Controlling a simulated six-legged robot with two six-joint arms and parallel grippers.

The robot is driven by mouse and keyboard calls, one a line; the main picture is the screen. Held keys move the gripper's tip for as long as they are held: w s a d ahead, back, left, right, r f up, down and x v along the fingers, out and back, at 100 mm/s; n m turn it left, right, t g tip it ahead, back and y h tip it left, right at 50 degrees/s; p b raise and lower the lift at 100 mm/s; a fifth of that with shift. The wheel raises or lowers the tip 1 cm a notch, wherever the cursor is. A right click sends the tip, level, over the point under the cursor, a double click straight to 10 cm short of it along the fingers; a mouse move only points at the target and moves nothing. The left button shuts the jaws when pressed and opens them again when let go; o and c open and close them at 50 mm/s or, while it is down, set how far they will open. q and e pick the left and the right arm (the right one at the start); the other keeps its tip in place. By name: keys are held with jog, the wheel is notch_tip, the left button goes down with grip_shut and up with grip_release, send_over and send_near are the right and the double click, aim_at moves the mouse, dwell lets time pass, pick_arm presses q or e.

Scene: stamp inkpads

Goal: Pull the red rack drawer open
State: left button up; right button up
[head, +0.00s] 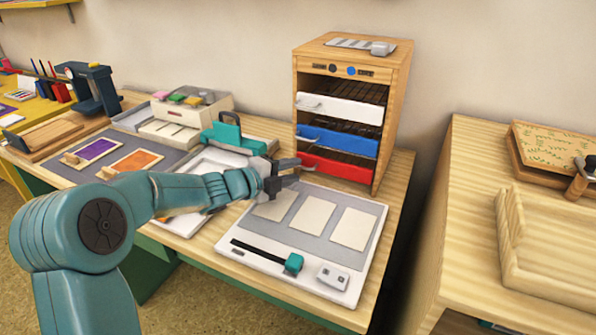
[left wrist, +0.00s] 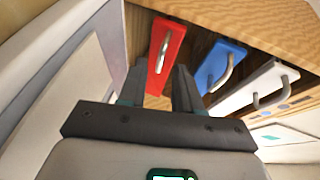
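The wooden rack (head: 393,112) stands at the back of the table with three drawers. The red drawer (head: 340,168) is the lowest, its front near flush with the rack. My left gripper (head: 297,171) is just in front of the red drawer's left part, fingers pointing at it, open and empty. In the left wrist view, the red drawer (left wrist: 171,40) and its pale handle (left wrist: 162,52) are ahead of my left gripper (left wrist: 158,70). The handle lines up with the gap between the fingers; I cannot tell whether they touch it. My right gripper is out of view.
Above the red drawer are a blue drawer (head: 340,141) and a white drawer (head: 340,109) with similar handles. A grey board (head: 378,225) with pale cards lies in front of the rack. A teal-handled stamp press (head: 232,135) stands left of it. A second table (head: 465,170) is at right.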

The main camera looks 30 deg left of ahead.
pick_arm(q)
jog(key=shift+x, duration=1.5)
grip_shut()
